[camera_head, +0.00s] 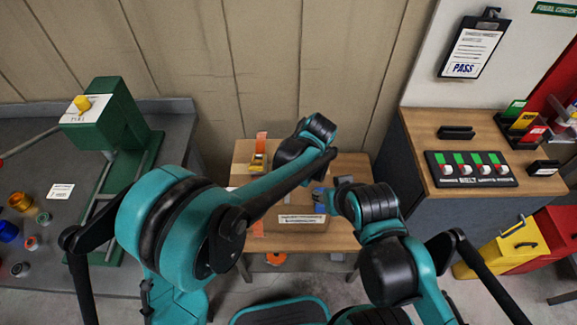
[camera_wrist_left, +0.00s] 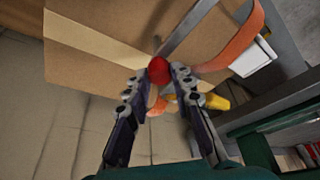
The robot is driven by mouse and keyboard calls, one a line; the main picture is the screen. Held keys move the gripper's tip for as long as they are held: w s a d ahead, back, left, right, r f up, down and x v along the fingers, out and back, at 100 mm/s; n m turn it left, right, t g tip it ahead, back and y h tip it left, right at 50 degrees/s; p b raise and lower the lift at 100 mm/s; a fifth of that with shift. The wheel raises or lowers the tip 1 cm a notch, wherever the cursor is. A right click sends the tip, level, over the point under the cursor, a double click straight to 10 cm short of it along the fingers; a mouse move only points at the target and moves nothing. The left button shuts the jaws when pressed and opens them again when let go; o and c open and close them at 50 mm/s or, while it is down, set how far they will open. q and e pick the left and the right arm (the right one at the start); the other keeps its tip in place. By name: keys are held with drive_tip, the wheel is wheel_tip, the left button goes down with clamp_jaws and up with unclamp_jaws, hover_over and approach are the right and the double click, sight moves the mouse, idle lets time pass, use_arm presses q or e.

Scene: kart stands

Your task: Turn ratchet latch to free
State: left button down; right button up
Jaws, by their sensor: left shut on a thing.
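In the left wrist view my left gripper (camera_wrist_left: 160,72) is shut on a round red knob (camera_wrist_left: 158,68). A grey metal bar (camera_wrist_left: 188,30) runs up and right from close to the knob. The orange strap (camera_wrist_left: 235,45) crosses the cardboard box (camera_wrist_left: 110,42) beside it, and yellow parts (camera_wrist_left: 213,101) show below right of the fingers. In the head view the strap (camera_head: 262,141) and a yellow latch part (camera_head: 257,163) show at the box (camera_head: 243,151). There my arm hides the left gripper. My right arm reaches over the low table; its fingertips are not clear.
The wooden table (camera_head: 340,238) holds a labelled block (camera_head: 301,219). A green press (camera_head: 125,120) and coloured cups stand on the left bench.

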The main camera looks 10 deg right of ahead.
use_arm(q)
drive_tip(key=c, duration=1.3)
unclamp_jaws()
drive_tip(key=v, duration=1.2)
drive_tip(key=a+r+m+h, duration=0.1)
drive_tip(key=a+r+m, duration=0.1)
drive_tip(key=a, duration=0.9)
drive_tip(key=s+a+f+m+t, duration=0.1)
drive_tip(key=s+a+m, duration=0.1)
drive_tip(key=s+a, duration=0.4)
drive_tip(key=s+a+f+m+t+h, duration=0.1)
drive_tip(key=s+a, duration=0.6)
drive_tip(key=a, duration=0.7)
drive_tip(key=shift+a+f+m+t+h, duration=0.3)
drive_tip(key=shift+f+m+t, duration=0.35)
drive_tip(key=shift+m, duration=0.35)
